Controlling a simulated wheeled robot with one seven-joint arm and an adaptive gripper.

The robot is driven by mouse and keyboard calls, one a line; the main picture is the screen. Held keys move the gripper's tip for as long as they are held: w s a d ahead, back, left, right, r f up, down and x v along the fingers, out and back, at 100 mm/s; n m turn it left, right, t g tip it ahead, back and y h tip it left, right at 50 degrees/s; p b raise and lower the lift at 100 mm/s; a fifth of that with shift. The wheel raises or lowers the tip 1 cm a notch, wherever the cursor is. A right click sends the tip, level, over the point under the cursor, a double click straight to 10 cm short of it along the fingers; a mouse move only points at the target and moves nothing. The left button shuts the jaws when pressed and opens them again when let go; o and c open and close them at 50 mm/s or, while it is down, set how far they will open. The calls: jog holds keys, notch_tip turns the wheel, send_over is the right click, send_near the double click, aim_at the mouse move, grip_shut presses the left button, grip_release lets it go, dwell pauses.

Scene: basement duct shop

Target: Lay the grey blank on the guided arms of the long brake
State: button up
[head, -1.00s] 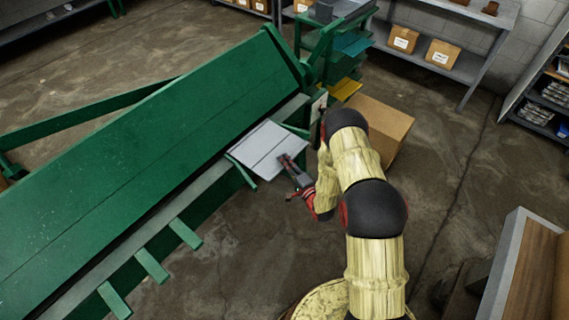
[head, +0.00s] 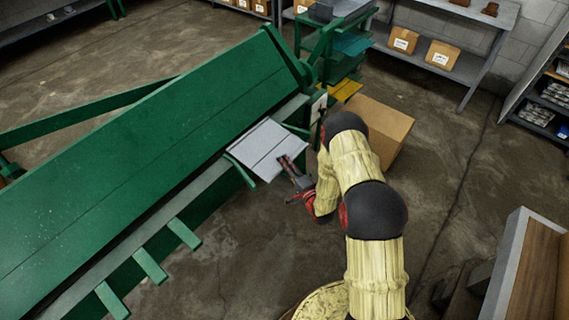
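The grey blank (head: 265,147) is a flat light-grey sheet with a line across it. It lies at the front edge of the long green brake (head: 150,165), near its far right end, over the green guided arms there. One arm (head: 241,172) shows at the blank's left edge and another (head: 297,131) at its upper right. My gripper (head: 284,163) is at the blank's near right edge, with its dark fingers overlapping that edge. The view is too small to tell whether the fingers are closed on the sheet or just touching it.
More green arms (head: 150,266) stick out along the brake's front to the lower left. A cardboard box (head: 378,128) stands on the floor behind my arm. A green rack (head: 335,45) stands beyond the brake's end. A wood-topped bench (head: 530,275) is at lower right.

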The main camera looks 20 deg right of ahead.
jog(key=o, duration=0.3)
jog(key=shift+f, duration=0.3)
jog(key=shift+o, duration=0.2)
jog(key=shift+r, duration=0.2)
